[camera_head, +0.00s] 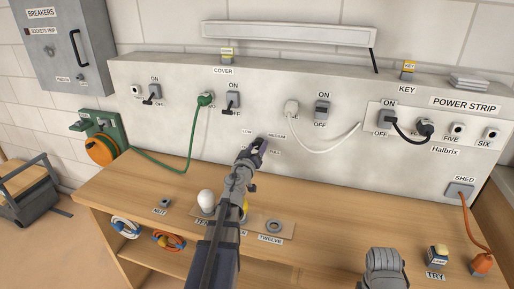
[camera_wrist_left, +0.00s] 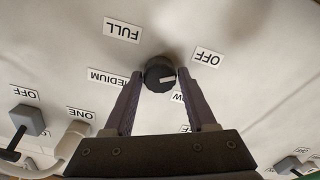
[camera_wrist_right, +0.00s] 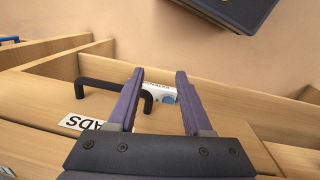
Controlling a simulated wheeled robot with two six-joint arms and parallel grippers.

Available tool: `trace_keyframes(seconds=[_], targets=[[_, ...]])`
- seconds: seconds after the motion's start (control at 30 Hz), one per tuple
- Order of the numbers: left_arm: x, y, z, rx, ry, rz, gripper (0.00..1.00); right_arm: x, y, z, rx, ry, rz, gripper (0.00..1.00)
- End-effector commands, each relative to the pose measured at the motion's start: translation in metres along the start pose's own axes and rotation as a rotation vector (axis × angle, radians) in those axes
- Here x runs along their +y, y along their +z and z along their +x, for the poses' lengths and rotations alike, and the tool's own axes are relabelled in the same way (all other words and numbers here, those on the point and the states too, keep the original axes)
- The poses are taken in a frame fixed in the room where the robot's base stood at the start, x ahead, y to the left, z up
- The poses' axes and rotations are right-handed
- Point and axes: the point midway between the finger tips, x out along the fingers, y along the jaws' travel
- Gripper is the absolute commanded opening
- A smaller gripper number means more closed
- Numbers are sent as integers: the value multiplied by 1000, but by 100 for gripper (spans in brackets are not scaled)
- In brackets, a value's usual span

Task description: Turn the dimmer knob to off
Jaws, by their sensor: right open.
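The dimmer knob (camera_wrist_left: 159,74) is a dark round knob on the white wall panel, with a pale pointer mark. In the left wrist view the mark points to the right, between the OFF label (camera_wrist_left: 207,57) and a mostly hidden label ending in W. The FULL label (camera_wrist_left: 122,30) and MEDIUM label (camera_wrist_left: 108,77) are on the left. My left gripper (camera_wrist_left: 160,75) is open, one finger on each side of the knob; contact is unclear. In the head view my left gripper (camera_head: 258,146) covers the knob. My right gripper (camera_wrist_right: 160,74) is open and empty.
The panel carries switches, plugs and cords, with a white cord (camera_head: 335,140) right of my left gripper and a green cord (camera_head: 175,165) left. A wooden bench (camera_head: 330,205) runs below, holding a bulb (camera_head: 206,198) and a lamp button (camera_head: 438,253). A black drawer handle (camera_wrist_right: 112,86) is near my right gripper.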

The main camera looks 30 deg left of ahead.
Motion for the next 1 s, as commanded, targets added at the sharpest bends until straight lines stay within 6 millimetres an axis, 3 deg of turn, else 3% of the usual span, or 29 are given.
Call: trace_keyframes(seconds=[0.2,0.57,0.77,1.0], targets=[[0,0,0,0,0,1,79,0,0,0,0,0,0,50],[1,-4,1,0,0,1,79,0,0,-4,0,0,0,50],[7,-18,1,0,0,1,79,2,1,-19,0,0,0,50],[19,-48,1,0,0,1,79,5,3,-51,0,0,0,50]])
